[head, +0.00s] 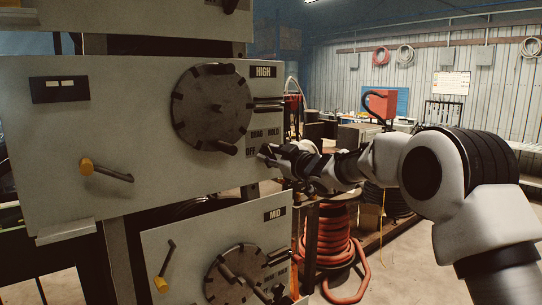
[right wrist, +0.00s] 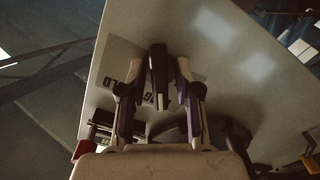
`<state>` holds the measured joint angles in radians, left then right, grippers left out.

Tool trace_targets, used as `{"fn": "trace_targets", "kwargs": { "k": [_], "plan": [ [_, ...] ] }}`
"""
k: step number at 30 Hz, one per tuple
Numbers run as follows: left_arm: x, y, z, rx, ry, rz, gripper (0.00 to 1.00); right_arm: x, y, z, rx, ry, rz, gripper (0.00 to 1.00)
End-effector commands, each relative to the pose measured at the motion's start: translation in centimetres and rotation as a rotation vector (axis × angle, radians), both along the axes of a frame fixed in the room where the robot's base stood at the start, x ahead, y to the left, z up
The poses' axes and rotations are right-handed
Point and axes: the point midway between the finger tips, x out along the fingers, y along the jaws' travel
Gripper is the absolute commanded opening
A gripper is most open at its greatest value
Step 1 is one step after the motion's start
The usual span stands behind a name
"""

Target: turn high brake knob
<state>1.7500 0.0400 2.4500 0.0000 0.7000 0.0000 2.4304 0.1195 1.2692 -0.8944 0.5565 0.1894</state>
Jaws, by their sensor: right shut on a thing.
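The high panel (head: 130,140) carries a HIGH label and a brake label with HOLD and OFF beside it. The high brake knob (right wrist: 158,72) is a dark, elongated piece standing out from the panel in the right wrist view. In the head view the gripper mostly hides the knob. My left gripper is not in view.
A large dark dial (head: 212,107) sits left of the brake label. A crank lever with an orange end (head: 87,167) sticks out at the panel's left. The mid panel (head: 190,245) with its own dial is below. A red hose coil (head: 333,240) stands at the lower right.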

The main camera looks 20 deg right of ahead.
Motion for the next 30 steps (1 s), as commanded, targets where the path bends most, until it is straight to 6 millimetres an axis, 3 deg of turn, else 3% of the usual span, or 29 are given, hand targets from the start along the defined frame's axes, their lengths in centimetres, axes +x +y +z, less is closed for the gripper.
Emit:
{"fn": "trace_targets", "kwargs": {
  "k": [13,17,24,30],
  "plan": [
    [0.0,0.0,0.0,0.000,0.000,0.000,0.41,-0.7,-0.3,0.2,0.001,-0.001,0.000,0.41],
    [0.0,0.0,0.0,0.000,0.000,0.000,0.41,-3.0,-1.1,0.2,0.004,0.000,-0.001,0.41],
    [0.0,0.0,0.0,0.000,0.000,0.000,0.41,-8.8,-3.2,0.2,0.005,-0.002,0.001,0.41],
    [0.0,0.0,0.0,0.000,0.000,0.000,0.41,-11.1,-4.1,0.1,0.003,-0.002,-0.001,0.41]
  ]
}}
